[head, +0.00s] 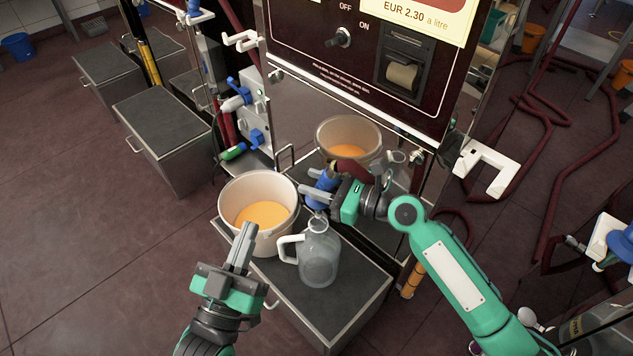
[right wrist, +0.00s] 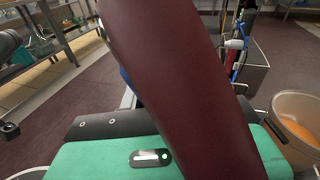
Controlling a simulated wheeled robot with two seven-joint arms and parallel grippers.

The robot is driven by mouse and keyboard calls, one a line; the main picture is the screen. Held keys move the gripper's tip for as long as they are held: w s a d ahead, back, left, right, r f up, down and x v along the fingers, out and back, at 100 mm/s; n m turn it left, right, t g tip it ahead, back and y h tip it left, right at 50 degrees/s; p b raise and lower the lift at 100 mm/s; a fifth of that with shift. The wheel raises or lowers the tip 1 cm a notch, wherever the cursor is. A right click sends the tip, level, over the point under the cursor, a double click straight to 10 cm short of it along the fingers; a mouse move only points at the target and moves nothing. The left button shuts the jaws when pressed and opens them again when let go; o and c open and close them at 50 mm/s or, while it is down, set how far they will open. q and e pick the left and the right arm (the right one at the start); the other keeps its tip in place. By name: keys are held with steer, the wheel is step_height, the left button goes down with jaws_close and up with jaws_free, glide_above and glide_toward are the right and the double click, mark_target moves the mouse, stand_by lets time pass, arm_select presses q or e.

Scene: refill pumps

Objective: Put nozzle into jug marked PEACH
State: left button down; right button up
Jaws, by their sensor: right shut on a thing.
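My right gripper (head: 318,190) is shut on a blue nozzle (head: 323,183) in the head view. The nozzle is just above the mouth of a clear grey jug (head: 319,262) with a white handle. I cannot tell whether its spout is inside the mouth. The jug stands upright on a dark-topped step. No PEACH marking is readable on it. In the right wrist view a dark red hose (right wrist: 178,85) crosses over the gripper and hides the nozzle. My left gripper (head: 246,232) looks shut and empty, in front of the bucket and left of the jug.
A pale bucket (head: 228,192) with orange liquid stands left of the jug on the step (head: 350,315). The shiny machine panel behind seems to mirror it. Other blue and green nozzles (head: 235,152) hang at the machine's left side. A white bracket (head: 490,168) juts out at right.

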mark_target(317, 206)
steer(key=shift+f+b, duration=2.05)
steer(key=shift+f, duration=1.65)
steer(key=o, duration=1.2)
steer(key=shift+d, duration=0.1)
